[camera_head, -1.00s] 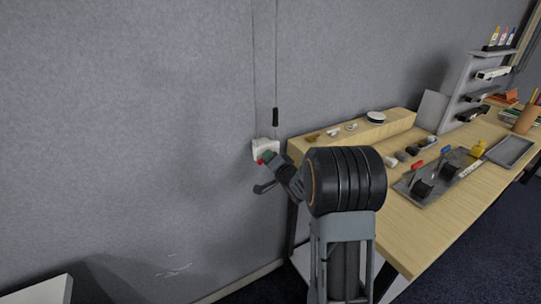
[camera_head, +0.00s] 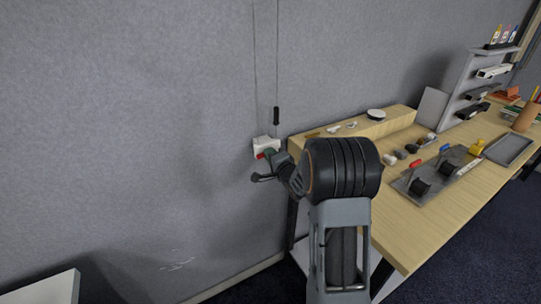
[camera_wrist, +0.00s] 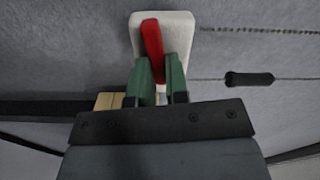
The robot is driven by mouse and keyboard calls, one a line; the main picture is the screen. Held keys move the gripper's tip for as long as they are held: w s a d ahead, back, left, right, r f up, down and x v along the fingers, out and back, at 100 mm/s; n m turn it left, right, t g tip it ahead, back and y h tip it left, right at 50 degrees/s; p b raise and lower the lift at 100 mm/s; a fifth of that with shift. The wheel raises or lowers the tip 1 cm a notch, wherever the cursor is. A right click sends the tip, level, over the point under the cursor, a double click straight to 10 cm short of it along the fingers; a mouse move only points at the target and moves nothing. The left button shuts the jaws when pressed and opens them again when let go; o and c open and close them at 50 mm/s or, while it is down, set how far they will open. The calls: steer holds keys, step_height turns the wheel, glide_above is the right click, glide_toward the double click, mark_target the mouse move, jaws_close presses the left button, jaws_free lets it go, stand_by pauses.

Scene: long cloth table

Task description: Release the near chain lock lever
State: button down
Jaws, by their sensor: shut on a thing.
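The chain lock is a white plate (camera_wrist: 178,30) on the grey wall with a red lever (camera_wrist: 152,45). In the head view the white plate (camera_head: 264,145) sits left of the table's far end, and the red lever (camera_head: 261,156) shows at its lower edge. My gripper (camera_wrist: 158,72) has green fingers on both sides of the lever's lower end, shut on it. The lever's gripped end is partly hidden by the fingers. In the head view my gripper (camera_head: 268,155) is at the plate, partly hidden by my arm.
The wooden table (camera_head: 425,215) to the right holds a grey tray, levers and small parts. The wall to the left is clear.

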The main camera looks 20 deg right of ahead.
steer(key=c, duration=1.1)
jaws_free()
steer(key=s, duration=0.4)
steer(key=s+d, duration=0.1)
steer(key=s, duration=0.8)
steer(key=shift+s+d+b, duration=0.3)
steer(key=shift+s+b, duration=0.1)
